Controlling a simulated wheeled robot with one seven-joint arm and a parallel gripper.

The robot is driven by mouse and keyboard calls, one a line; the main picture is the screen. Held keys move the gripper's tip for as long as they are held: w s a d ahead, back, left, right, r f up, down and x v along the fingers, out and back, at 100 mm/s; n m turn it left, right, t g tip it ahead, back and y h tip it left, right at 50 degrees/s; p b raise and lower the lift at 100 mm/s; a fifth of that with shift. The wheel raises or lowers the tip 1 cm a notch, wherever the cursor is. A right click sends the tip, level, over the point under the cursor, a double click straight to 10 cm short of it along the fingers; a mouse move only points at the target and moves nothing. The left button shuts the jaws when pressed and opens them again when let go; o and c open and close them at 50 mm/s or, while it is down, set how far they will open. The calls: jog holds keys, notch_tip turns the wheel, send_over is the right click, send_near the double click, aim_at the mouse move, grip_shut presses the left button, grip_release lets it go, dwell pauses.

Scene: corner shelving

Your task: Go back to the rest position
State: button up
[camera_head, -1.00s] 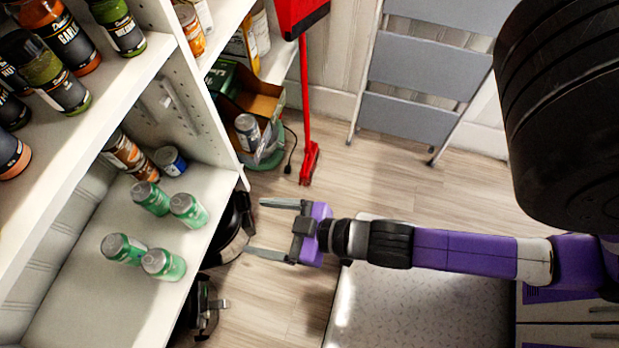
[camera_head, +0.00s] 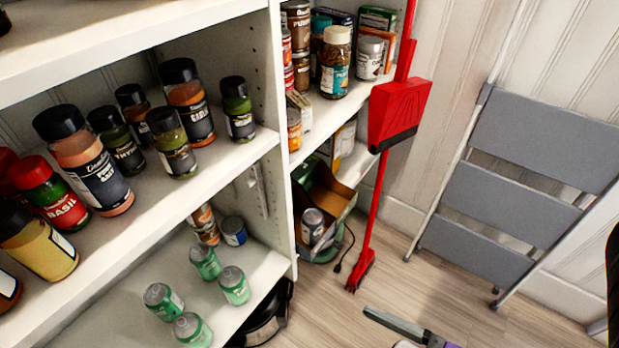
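My gripper (camera_head: 392,326) shows only in part at the bottom edge of the head view, over the wooden floor. One grey finger and a bit of the purple body are in the picture; the other finger is cut off. Bare floor shows right beside the visible finger, so the gripper looks open, with nothing seen in it. It is to the right of the shelving and apart from it.
White corner shelves (camera_head: 268,168) hold spice jars at the left. Several green cans (camera_head: 235,286) stand on a lower shelf. A red broom and dustpan (camera_head: 397,112) and a grey stepladder (camera_head: 525,130) are at the back. The floor (camera_head: 400,290) between is clear.

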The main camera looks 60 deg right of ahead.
notch_tip(320, 180, up, 15)
jog(key=p, duration=1.4)
jog(key=shift+r+p, duration=0.15)
jog(key=shift+p, duration=0.15)
